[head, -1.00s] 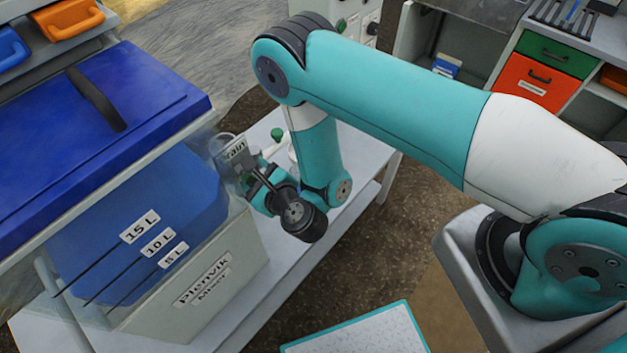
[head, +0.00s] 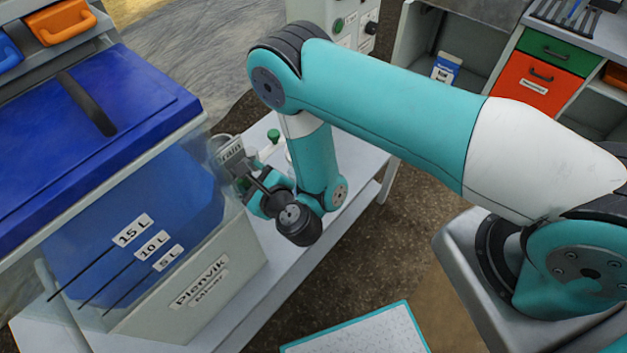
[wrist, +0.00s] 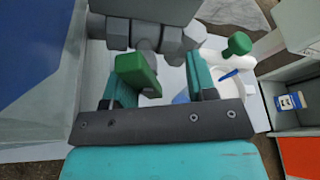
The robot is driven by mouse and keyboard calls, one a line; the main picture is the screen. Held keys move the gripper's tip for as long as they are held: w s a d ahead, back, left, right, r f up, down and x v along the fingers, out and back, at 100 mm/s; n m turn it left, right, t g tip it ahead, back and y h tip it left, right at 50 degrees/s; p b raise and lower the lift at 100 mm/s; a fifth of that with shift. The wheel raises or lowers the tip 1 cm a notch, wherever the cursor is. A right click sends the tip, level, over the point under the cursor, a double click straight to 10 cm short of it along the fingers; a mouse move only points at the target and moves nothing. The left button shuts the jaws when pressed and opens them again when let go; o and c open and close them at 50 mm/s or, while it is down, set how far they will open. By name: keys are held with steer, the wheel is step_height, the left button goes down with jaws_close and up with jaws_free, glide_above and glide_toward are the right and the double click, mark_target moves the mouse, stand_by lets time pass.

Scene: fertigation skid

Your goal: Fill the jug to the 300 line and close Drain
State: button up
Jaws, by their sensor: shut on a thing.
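In the wrist view a green valve handle (wrist: 137,74) lies between my gripper's teal fingers. My gripper (wrist: 160,80) is shut on this handle, which appears to be the Drain handle. A white, partly see-through vessel, probably the jug (wrist: 256,102), shows behind the right finger. Its 300 line and fill level cannot be read.
The mixer tank (head: 205,310) with a blue lid (head: 140,95) stands on a pale bench (head: 285,275). A second green knob (head: 273,135) is behind my wrist. A control box (head: 350,25) and a shelf with a blue-and-white carton (head: 446,68) are at the back.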

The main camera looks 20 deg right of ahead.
steer(key=shift+s+a+f+m+g+y, duration=0.35)
steer(key=shift+a+f+m+g+y, duration=0.25)
steer(key=shift+a+m, duration=0.15)
steer(key=c, duration=0.3)
steer(key=shift+w+m, duration=0.1)
steer(key=shift+m, duration=0.25)
steer(key=shift+c, duration=0.9)
steer(key=shift+r+y+b, duration=0.1)
steer(key=shift+y+b, duration=0.2)
steer(key=shift+b, duration=0.3)
steer(key=shift+c, duration=0.2)
steer(key=m+b, duration=0.1)
steer(key=b, duration=0.2)
steer(key=shift+g, duration=0.3)
steer(key=shift+d+r+m+y, duration=0.1)
steer(key=shift+r+m+y, duration=0.2)
steer(key=shift+m, duration=0.1)
steer(key=o, duration=0.9)
steer(key=shift+d, duration=0.1)
steer(key=shift+f, duration=0.1)
